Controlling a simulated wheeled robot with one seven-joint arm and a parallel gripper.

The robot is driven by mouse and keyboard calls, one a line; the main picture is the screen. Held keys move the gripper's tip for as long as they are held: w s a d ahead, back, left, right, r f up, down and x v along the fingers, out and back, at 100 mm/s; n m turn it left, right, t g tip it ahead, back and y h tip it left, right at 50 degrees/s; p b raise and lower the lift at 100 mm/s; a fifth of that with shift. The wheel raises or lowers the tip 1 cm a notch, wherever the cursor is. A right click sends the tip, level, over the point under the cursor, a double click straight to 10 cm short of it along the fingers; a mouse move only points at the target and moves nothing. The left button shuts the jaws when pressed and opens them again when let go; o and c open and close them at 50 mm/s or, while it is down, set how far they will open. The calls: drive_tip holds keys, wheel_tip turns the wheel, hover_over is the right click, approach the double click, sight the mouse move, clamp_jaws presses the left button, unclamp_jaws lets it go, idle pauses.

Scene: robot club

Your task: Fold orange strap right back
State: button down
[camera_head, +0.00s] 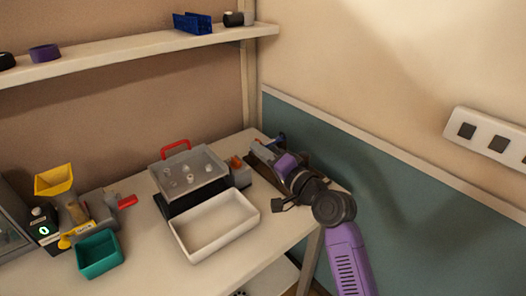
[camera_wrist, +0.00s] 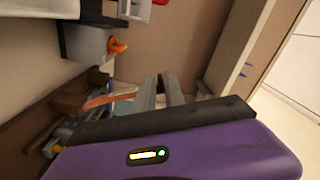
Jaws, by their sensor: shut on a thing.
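An orange strap (camera_wrist: 108,99) shows at the left of the wrist view. It runs from a brown block (camera_wrist: 72,102) toward the left finger of my gripper (camera_wrist: 160,80). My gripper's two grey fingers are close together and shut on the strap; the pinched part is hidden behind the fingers. In the head view my gripper (camera_head: 258,147) is at the back right of the table, by the teal wall panel. My purple wrist and arm hide most of what lies under it there, and the strap cannot be made out clearly.
A grey box with an orange knob (camera_head: 236,162) stands just left of my gripper; the knob also shows in the wrist view (camera_wrist: 117,45). A white tray (camera_head: 183,243), a grey lidded box with a red handle (camera_head: 176,146) and a green bin (camera_head: 115,262) stand further left. The wall is close on the right.

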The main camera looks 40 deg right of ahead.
drive_tip(key=shift+a+f, duration=0.1)
drive_tip(key=shift+f, duration=0.05)
drive_tip(key=c, duration=1.4)
unclamp_jaws()
drive_tip(key=s+b, duration=0.1)
drive_tip(key=s, duration=0.6)
drive_tip(key=shift+s, duration=0.4)
